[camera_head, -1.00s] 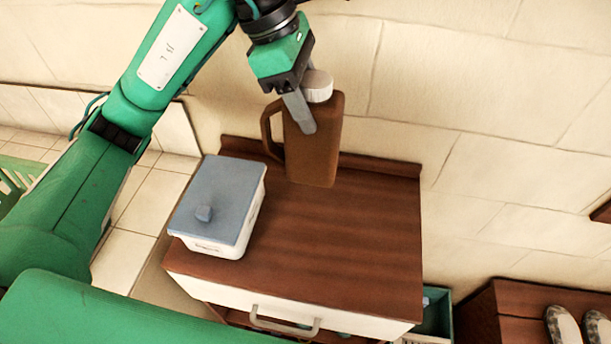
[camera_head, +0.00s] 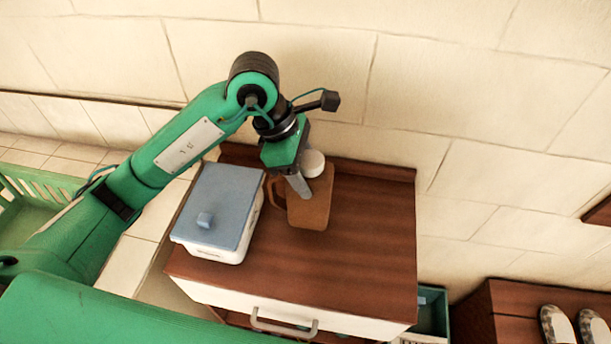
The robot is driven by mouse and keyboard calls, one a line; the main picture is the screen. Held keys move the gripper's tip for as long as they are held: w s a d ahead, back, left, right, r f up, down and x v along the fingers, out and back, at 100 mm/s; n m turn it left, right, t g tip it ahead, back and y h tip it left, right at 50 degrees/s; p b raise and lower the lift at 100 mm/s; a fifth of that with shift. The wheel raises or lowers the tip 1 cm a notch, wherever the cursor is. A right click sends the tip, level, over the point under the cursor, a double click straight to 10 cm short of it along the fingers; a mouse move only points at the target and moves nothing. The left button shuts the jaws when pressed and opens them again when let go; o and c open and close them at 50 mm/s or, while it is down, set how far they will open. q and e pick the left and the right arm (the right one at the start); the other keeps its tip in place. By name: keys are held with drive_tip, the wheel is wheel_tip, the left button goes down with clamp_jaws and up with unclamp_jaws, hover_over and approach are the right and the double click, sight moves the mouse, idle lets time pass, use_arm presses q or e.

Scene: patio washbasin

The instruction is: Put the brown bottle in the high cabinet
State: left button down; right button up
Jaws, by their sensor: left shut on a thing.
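The brown bottle (camera_head: 314,208) has a white cap and a side handle. It is upright over the back part of the brown wooden cabinet top (camera_head: 350,262), right of a lidded box. I cannot tell whether its base touches the wood. My left gripper (camera_head: 300,186) is shut on the bottle near its upper part, below the cap; one grey finger shows across its front. My right gripper is not in view. No high cabinet can be made out; only a brown edge (camera_head: 598,211) shows at the right border.
A white box with a blue-grey lid (camera_head: 218,206) stands left of the bottle, close to its handle. The right half of the top is clear. A drawer handle (camera_head: 284,324) is in front. A green crate (camera_head: 433,312) and shoes (camera_head: 559,326) on a wooden unit are at lower right.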

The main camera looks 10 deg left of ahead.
use_arm(q)
drive_tip(key=shift+f, duration=1.3)
drive_tip(key=shift+f, duration=0.15)
drive_tip(key=c, duration=0.5)
unclamp_jaws()
